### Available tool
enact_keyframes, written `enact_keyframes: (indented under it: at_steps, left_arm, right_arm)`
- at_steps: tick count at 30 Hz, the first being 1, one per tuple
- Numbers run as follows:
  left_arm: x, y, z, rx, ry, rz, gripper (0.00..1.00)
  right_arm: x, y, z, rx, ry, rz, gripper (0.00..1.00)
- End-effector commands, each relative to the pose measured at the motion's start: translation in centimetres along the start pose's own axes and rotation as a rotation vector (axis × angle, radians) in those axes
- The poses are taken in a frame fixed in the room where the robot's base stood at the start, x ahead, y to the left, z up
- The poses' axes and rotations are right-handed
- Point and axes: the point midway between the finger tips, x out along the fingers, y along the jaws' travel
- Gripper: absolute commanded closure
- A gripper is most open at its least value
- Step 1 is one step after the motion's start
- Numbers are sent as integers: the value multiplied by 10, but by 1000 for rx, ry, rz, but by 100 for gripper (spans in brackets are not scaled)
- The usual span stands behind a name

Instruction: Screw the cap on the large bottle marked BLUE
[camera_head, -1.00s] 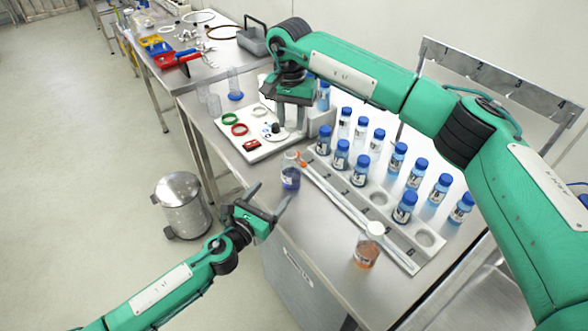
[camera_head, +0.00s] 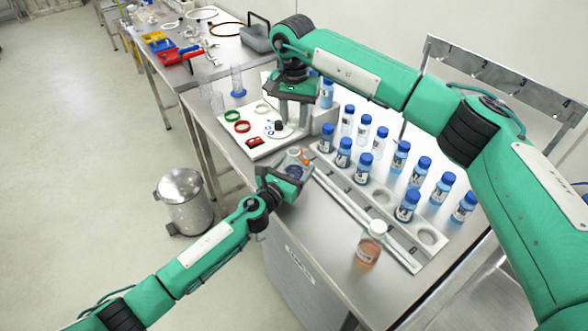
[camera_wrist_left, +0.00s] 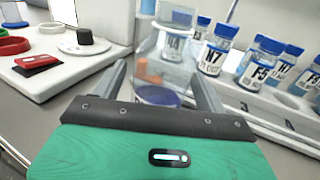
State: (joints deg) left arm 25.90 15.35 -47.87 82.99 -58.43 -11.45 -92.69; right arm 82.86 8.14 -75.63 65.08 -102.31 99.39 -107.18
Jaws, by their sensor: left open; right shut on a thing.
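The uncapped-looking glass bottle with dark blue liquid (camera_head: 294,171) stands on the bench in front of the rack. My left gripper (camera_head: 291,175) is open around its lower part. In the left wrist view the clear bottle (camera_wrist_left: 164,97) is between the two open fingers (camera_wrist_left: 162,82); no BLUE marking is readable. My right gripper (camera_head: 292,120) is above the white tray, behind the bottle. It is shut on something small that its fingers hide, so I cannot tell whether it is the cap.
A rack (camera_head: 382,197) of several blue-capped bottles is right of the bottle. A white-capped bottle with orange liquid (camera_head: 369,244) stands near the front. The white tray (camera_head: 258,152) holds rings and a dark knob. A metal bin (camera_head: 185,203) stands on the floor.

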Motion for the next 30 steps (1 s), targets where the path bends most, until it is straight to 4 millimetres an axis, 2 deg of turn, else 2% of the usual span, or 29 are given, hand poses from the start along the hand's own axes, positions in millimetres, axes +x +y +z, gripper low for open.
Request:
enact_keyframes:
  at_steps: [11,21,26,30]
  left_arm:
    - [3,0,0,0,0,0,28]
    - [3,0,0,0,0,0,93]
    - [3,0,0,0,0,1,93]
    - [3,0,0,0,0,0,93]
  right_arm:
    - [0,0,0,0,0,0,90]
    - [0,0,0,0,0,0,90]
    - [8,0,0,0,-1,2,90]
    - [27,0,1,0,-1,7,90]
